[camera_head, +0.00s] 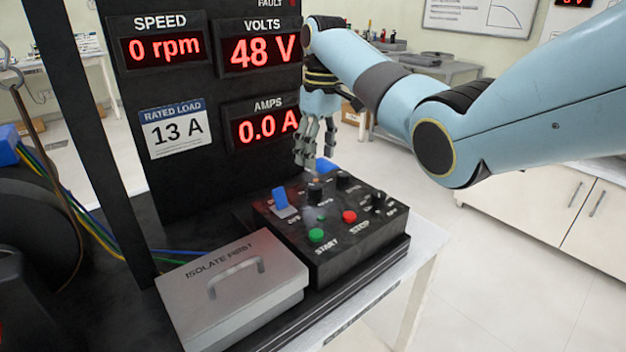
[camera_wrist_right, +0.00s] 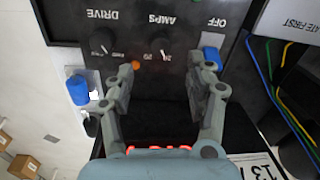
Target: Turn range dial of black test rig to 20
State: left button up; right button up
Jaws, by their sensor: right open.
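The black test rig's control box (camera_head: 385,235) sits on the bench beside the tall display panel. A black dial (camera_head: 315,193) stands near its back, beside a blue lever switch (camera_head: 280,199). In the right wrist view the dial marked AMPS (camera_wrist_right: 164,58) shows upside down with small numbers around it, 20 seemingly among them. Its pointer setting is too small to read. My right gripper (camera_head: 316,160) hangs above the back of the box. In its wrist view (camera_wrist_right: 160,78) the fingers are apart, with the dial beyond the gap and nothing held. My left gripper is not in view.
Another dial is marked DRIVE (camera_wrist_right: 103,40). A green START button (camera_head: 316,236), a red STOP button (camera_head: 349,217) and another black knob (camera_head: 378,199) are nearby. A grey ISOLATE FIRST lid (camera_head: 190,305) lies in front. The panel (camera_head: 185,185) reads 48 V, 0.0 A.

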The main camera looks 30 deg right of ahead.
aim_at(316, 185)
jog(key=f, duration=0.6)
jog(key=shift+a+f, duration=0.2)
jog(key=shift+a, duration=0.05)
jog(key=shift+f, duration=0.5)
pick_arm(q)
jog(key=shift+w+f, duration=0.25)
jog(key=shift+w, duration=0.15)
pick_arm(e)
jog(key=c, duration=0.7)
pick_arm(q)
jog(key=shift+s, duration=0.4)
pick_arm(e)
grip_shut()
